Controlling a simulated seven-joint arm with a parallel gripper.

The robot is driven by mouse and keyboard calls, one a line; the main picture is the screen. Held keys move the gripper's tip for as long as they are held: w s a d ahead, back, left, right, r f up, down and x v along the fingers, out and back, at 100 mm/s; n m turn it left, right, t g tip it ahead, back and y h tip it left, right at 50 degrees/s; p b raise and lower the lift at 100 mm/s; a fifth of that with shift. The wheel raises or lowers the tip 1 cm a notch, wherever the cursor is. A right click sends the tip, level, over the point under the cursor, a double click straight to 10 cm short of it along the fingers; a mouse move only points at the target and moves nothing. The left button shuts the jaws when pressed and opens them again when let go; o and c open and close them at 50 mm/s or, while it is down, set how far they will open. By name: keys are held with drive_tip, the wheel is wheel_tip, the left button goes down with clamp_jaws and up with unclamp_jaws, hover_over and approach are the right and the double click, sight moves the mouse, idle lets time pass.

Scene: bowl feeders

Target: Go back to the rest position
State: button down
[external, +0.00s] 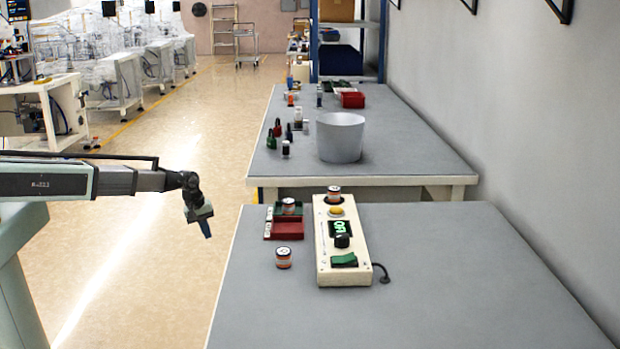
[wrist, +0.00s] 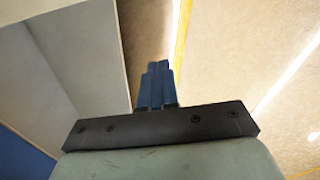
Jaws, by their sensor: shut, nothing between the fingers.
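My gripper (external: 206,229) hangs at the end of my arm on the left of the external view, pointing down over the floor, left of the near table (external: 470,300). It is shut and empty. In the wrist view its blue fingers (wrist: 156,85) are together, with the floor beyond them. It touches nothing in either view.
On the near table stand a white control box (external: 343,262) with a green display, a red-and-green tray (external: 283,230) and a small striped can (external: 283,257). Another can (external: 334,194) sits on the box. A far table holds a white bucket (external: 341,137).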

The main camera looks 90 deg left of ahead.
drive_tip(key=s+d+f+m+g+h, duration=0.1)
drive_tip(key=s+d+f+m, duration=0.2)
drive_tip(key=d, duration=0.8)
drive_tip(key=s+d+f+m+g+h, duration=0.15)
drive_tip(key=d+f+m, duration=0.35)
drive_tip(key=d, duration=0.6)
drive_tip(key=s+d+f+m+g, duration=0.2)
drive_tip(key=d+f, duration=0.3)
drive_tip(key=d, duration=0.6)
drive_tip(key=s+d+f+m+g+y, duration=0.1)
drive_tip(key=s+d+m+g, duration=0.1)
drive_tip(key=s+d+m, duration=0.3)
drive_tip(key=s+d+f+m+g, duration=0.2)
drive_tip(key=s+d+m, duration=0.3)
drive_tip(key=s+d, duration=0.7)
drive_tip(key=s, duration=0.5)
drive_tip(key=shift+d+f+m+g+y, duration=0.2)
drive_tip(key=shift+d+m+g+y, duration=0.15)
drive_tip(key=shift+m, duration=0.05)
